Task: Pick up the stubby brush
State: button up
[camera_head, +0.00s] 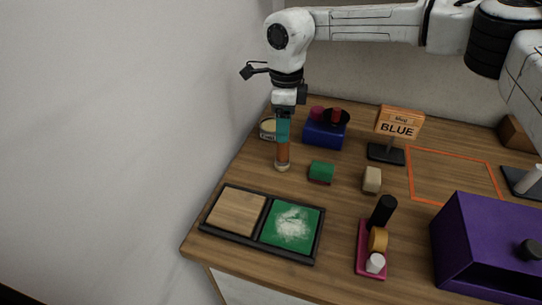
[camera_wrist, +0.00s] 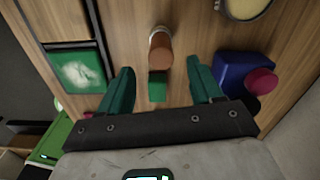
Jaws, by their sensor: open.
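A short brown cylinder with a pale lower end (camera_head: 283,157), which looks like the stubby brush, stands upright on the wooden table. It also shows in the wrist view (camera_wrist: 160,48), just beyond the fingertips. My gripper (camera_head: 284,136) points down, with its teal fingers at the cylinder's top in the head view. In the wrist view my gripper (camera_wrist: 160,67) is open, its fingers spread on either side with nothing gripped. I cannot tell whether a finger touches the cylinder.
A green block (camera_head: 321,171) and a beige block (camera_head: 372,180) stand to the right. A blue holder (camera_head: 324,135) and a round tin (camera_head: 268,130) are behind. A black-framed tray (camera_head: 263,202) lies in front. A pink tray (camera_head: 361,262), sign (camera_head: 399,123) and purple box (camera_head: 470,225) are farther right.

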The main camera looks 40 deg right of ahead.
aim_at(283, 150)
notch_tip(283, 150, down, 4)
jog(key=shift+a+r, duration=0.1)
jog(key=shift+r, duration=0.1)
jog(key=shift+f+p, duration=0.8)
jog(key=shift+f, duration=1.85)
jog(key=shift+c, duration=0.5)
jog(key=c, duration=1)
